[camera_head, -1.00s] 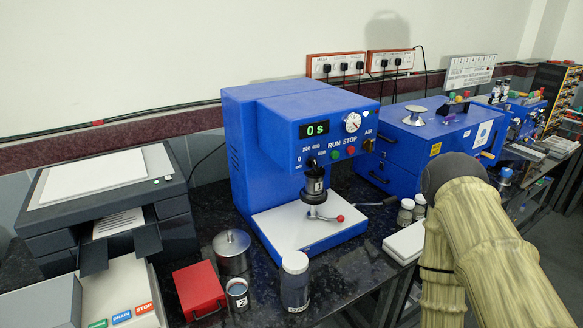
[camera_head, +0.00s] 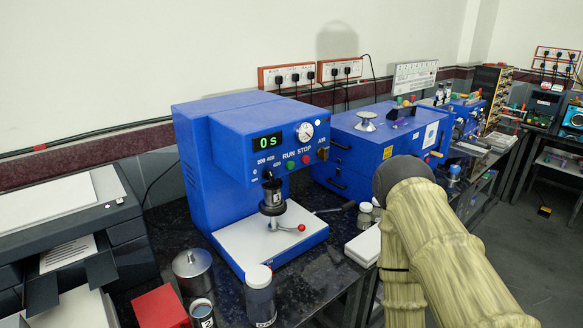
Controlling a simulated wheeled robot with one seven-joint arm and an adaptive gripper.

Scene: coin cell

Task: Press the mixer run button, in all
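The mixer (camera_head: 195,150) is a blue machine on the dark bench, left of the picture's middle. Its display (camera_head: 267,142) reads "0 s". The green run button (camera_head: 291,166) sits under the RUN label on its front panel, left of the red stop button (camera_head: 306,160). Nothing covers the run button. Below the panel, a dark stirring head (camera_head: 272,195) hangs over a white base plate (camera_head: 240,240). My arm shows at the lower right, apart from the mixer. My gripper is not visible.
A printer (camera_head: 60,225) stands left of the mixer. A metal pot (camera_head: 192,268), a labelled jar (camera_head: 260,290) and a red box (camera_head: 160,308) stand in front. Another blue machine (camera_head: 345,160) stands to the right. Open floor (camera_head: 530,235) shows at the right.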

